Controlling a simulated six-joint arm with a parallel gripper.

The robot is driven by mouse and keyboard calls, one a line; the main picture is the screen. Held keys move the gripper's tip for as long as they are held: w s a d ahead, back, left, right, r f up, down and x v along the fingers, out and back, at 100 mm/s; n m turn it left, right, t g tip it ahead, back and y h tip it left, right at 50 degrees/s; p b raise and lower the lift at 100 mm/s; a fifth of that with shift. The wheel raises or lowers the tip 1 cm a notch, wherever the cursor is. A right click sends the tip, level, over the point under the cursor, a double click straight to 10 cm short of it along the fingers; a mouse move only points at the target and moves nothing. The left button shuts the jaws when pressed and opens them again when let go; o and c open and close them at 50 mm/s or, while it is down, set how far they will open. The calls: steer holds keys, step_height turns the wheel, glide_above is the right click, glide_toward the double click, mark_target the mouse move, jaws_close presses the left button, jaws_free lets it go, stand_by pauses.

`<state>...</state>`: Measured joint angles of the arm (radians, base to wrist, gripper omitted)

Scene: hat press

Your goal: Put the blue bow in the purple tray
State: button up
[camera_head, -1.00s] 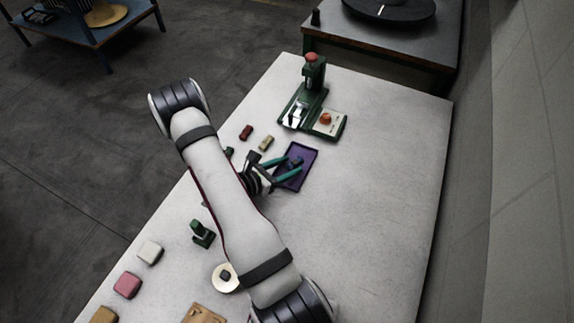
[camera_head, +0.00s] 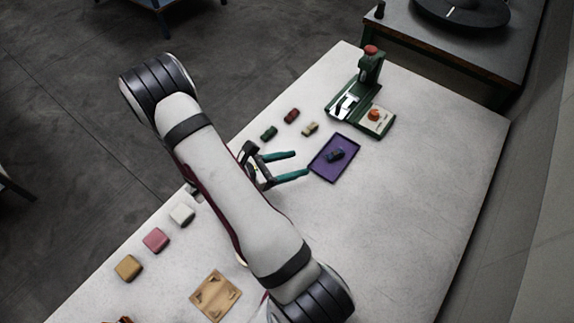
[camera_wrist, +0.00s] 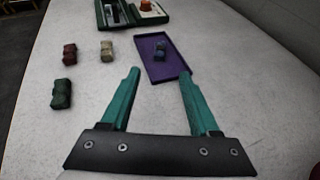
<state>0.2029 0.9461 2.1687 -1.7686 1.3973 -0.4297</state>
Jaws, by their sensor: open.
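The purple tray (camera_head: 325,169) lies flat on the white table, and it also shows in the wrist view (camera_wrist: 152,74). The blue bow (camera_head: 335,155) rests inside the tray; it looks dark blue in the wrist view (camera_wrist: 160,48). My gripper (camera_head: 300,164) has teal fingers spread apart with nothing between them. It is just left of the tray in the head view, apart from the bow. In the wrist view my gripper (camera_wrist: 160,82) shows its fingertips by the tray's near edge.
A red bow (camera_head: 291,116), a beige bow (camera_head: 310,129) and a green bow (camera_head: 269,133) lie left of the tray. A green press (camera_head: 362,85) stands behind it. Coloured blocks (camera_head: 155,240) and a wooden plate (camera_head: 215,295) are at the front left. The table's right side is clear.

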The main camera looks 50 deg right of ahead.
steer(key=s+a+r+m+y, duration=0.5)
steer(key=a+r+m+y, duration=0.1)
steer(key=a+r+m, duration=0.6)
steer(key=s+a+r+m+t+y, duration=0.1)
steer(key=a+r+m+t+y, duration=0.1)
steer(key=a, duration=0.6)
steer(key=s+a+r+m+t+y, duration=0.2)
steer(key=a+m+y, duration=0.3)
steer(key=a, duration=0.3)
steer(key=shift+s+a+r+t+y, duration=0.25)
steer(key=shift+a+r+t+y, duration=0.15)
steer(key=shift+r+y, duration=0.2)
